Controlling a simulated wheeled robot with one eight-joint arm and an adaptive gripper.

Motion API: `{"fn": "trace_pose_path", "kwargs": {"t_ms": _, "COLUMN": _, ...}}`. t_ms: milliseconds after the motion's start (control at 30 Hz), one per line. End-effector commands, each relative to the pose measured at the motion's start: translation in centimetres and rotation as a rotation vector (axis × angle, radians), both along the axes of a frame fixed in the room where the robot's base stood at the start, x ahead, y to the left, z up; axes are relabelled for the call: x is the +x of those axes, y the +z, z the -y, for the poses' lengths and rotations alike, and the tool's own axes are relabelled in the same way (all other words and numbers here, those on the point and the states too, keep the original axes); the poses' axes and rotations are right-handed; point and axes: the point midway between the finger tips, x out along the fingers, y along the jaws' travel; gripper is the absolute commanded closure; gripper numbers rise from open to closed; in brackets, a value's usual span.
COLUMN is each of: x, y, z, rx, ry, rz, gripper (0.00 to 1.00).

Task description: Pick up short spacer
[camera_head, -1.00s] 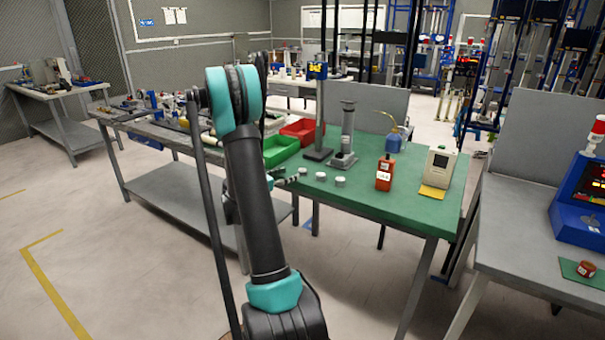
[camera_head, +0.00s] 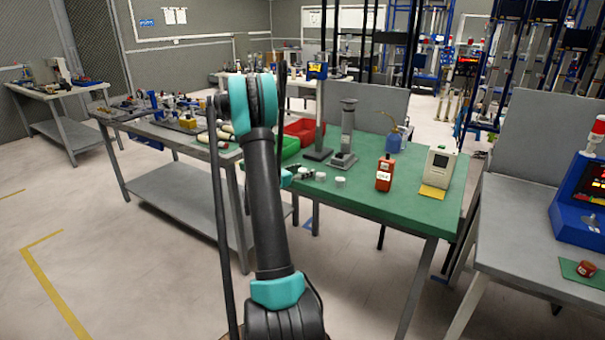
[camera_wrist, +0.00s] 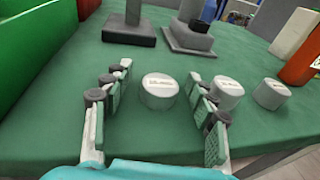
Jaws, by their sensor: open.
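Several short white cylinders with labelled tops sit in a row on the green table mat. In the wrist view the left cylinder (camera_wrist: 159,91) stands upright between the fingers of my gripper (camera_wrist: 158,108), apart from both. My gripper is open and low over the mat. The middle cylinder (camera_wrist: 227,92) stands just beyond the right finger, which partly covers it. The right cylinder (camera_wrist: 271,93) stands clear farther right. In the head view the middle one (camera_head: 320,177) and the right one (camera_head: 340,182) show near my gripper (camera_head: 308,172). I cannot read which label names the short spacer.
Behind the cylinders stand a dark-based post (camera_wrist: 130,30) and a grey stand (camera_wrist: 188,35). A green bin (camera_wrist: 40,50) is close on the left. A red-orange bottle (camera_head: 385,173) and a cream device (camera_head: 440,167) stand to the right. The front mat strip is clear.

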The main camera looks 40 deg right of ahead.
Motion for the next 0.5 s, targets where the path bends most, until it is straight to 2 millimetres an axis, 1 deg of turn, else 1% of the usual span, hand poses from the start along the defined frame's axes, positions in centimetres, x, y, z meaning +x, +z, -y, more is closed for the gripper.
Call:
{"fn": "trace_pose_path", "kwargs": {"t_ms": 33, "x": 0.00, "y": 0.00, "z": -0.02, "rx": 0.000, "ry": 0.000, "rz": 0.000, "gripper": 0.42}}
{"fn": "trace_pose_path", "kwargs": {"t_ms": 67, "x": -0.01, "y": 0.00, "z": -0.03, "rx": 0.000, "ry": 0.000, "rz": 0.000, "gripper": 0.45}}
{"fn": "trace_pose_path", "kwargs": {"t_ms": 400, "x": -0.02, "y": 0.01, "z": -0.05, "rx": 0.000, "ry": 0.000, "rz": 0.000, "gripper": 0.87}}
{"fn": "trace_pose_path", "kwargs": {"t_ms": 500, "x": -0.01, "y": 0.02, "z": -0.05, "rx": 0.000, "ry": 0.000, "rz": 0.000, "gripper": 0.97}}
